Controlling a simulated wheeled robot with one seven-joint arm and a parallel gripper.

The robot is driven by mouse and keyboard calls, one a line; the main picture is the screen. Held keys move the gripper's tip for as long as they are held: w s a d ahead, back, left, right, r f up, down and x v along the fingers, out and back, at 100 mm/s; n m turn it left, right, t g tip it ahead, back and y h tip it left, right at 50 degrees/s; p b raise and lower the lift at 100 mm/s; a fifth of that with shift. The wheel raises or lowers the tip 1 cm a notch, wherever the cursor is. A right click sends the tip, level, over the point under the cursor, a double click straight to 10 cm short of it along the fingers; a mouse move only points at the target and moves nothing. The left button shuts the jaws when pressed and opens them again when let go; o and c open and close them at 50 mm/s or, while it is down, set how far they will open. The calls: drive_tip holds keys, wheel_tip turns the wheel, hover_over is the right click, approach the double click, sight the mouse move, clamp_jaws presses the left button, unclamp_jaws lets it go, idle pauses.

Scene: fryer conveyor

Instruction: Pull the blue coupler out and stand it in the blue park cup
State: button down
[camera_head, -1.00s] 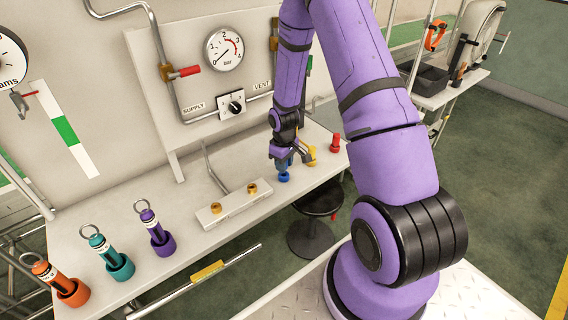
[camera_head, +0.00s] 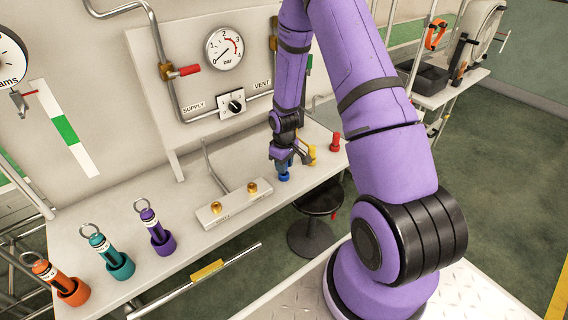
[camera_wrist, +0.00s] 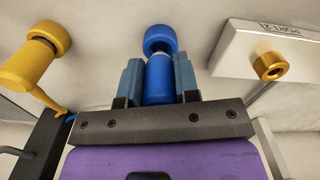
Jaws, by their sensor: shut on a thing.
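My gripper (camera_head: 283,158) is shut on the blue coupler (camera_wrist: 158,85), which sits between its two blue-grey fingers in the wrist view. The coupler is a blue cylinder with a pale band near its far end. The blue park cup (camera_head: 284,176) is on the bench directly below my gripper in the head view. A blue round end (camera_wrist: 160,38) lines up with the coupler in the wrist view. I cannot tell whether the coupler is seated in the cup or just above it. My fingers hide most of the coupler in the head view.
A pale block with brass ports (camera_head: 235,206) lies left of my gripper. A yellow piece (camera_head: 311,154) stands close on the right, with a red one (camera_head: 335,142) beyond. Purple (camera_head: 155,232), teal (camera_head: 110,255) and orange (camera_head: 60,284) ringed pieces stand in cups at the left.

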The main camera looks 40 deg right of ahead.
drive_tip(key=shift+f, duration=0.55)
drive_tip(key=c, duration=0.8)
unclamp_jaws()
drive_tip(key=shift+r, duration=3)
wheel_tip(320, 180, up, 11)
drive_tip(key=shift+f, duration=0.1)
